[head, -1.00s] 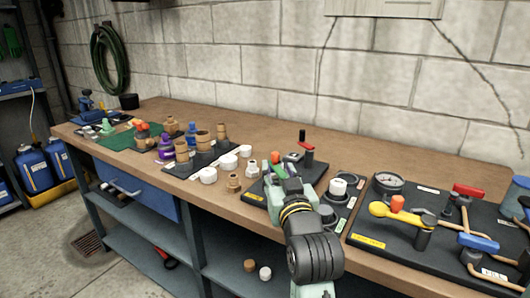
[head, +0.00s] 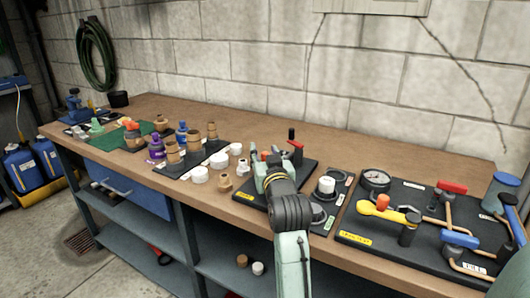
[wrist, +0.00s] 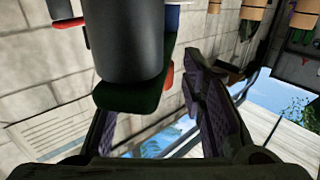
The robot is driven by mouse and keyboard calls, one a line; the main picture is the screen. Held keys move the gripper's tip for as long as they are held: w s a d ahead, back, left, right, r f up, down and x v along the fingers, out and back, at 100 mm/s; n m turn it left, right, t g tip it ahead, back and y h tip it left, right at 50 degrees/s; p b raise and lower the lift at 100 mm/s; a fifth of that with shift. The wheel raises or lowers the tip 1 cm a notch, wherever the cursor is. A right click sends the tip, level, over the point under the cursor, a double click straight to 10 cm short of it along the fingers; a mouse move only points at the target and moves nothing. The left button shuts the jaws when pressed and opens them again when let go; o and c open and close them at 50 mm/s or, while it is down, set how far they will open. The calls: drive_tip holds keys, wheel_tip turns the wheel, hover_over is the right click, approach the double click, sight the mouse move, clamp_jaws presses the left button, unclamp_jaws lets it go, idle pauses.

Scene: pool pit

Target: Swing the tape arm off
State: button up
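I cannot tell for certain which part is the tape arm; no label is readable. A red lever (head: 296,146) with an upright black grip (head: 291,134) stands at the back of the dark middle board (head: 305,167). My gripper is over the left part of this board, mostly hidden behind my wrist in the head view. In the wrist view my gripper (wrist: 150,95) has its purple-padded fingers apart. A large dark grey cylinder with a dark green end (wrist: 127,45) shows close by, beyond or between the fingertips; contact is unclear.
To the right is a board with a gauge (head: 374,181), a yellow lever (head: 388,211) and red and blue handles. A white-topped knob (head: 326,186) stands just right of my wrist. Brown and white fittings (head: 200,174) crowd the left. The wall is behind the bench.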

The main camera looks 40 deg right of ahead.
clamp_jaws()
idle(0.4)
idle(0.4)
